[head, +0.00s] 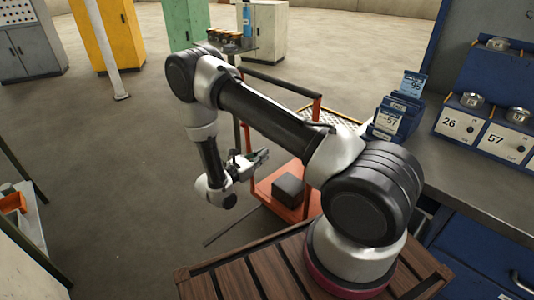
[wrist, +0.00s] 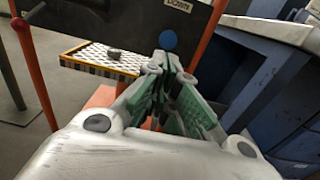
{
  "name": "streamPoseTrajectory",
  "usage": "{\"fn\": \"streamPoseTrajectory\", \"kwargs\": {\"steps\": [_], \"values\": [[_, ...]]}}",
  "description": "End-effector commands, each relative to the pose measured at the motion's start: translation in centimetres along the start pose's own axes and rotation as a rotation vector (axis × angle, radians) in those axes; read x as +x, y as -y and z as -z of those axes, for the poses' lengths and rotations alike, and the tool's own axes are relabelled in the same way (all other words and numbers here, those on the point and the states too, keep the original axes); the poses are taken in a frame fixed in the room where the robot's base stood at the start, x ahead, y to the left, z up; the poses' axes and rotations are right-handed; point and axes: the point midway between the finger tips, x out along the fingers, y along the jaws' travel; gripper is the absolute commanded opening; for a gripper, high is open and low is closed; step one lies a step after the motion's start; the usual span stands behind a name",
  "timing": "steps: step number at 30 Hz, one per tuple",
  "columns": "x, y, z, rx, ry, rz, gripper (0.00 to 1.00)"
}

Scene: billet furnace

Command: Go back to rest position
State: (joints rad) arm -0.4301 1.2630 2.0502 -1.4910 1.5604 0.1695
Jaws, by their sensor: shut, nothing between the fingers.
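My gripper (head: 262,155) is at the middle of the head view, at the end of my bent arm, which reaches out over the floor. It is shut and empty, level with the orange-red frame behind it. In the wrist view my gripper (wrist: 165,75) has its fingers together, pointing toward a dark panel with a blue round mark. My arm's base stands on a slatted wooden top at the bottom of the head view.
The orange-red frame (head: 258,186) holds a dark block (head: 288,187). A perforated tray (wrist: 98,52) with a small grey piece stands beyond my gripper. A blue bench (head: 470,205) with numbered boxes (head: 462,122) is on the right. Open floor (head: 110,170) lies left.

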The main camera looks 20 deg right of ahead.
Motion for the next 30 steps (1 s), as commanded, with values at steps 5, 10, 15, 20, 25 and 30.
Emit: {"fn": "streamPoseTrajectory", "kwargs": {"steps": [5,10,15,20,25,30], "values": [[0.0,0.0,0.0,0.0,0.0,0.0,0.0],[0.0,0.0,0.0,-0.001,0.0,-0.001,0.0],[0.1,0.3,0.5,-0.016,-0.021,0.013,0.0],[0.7,4.8,1.7,-0.057,-0.072,0.158,0.0],[0.6,10.8,-1.2,-0.009,-0.161,0.424,0.0],[0.0,14.0,-5.8,0.128,-0.263,0.641,0.0]]}}
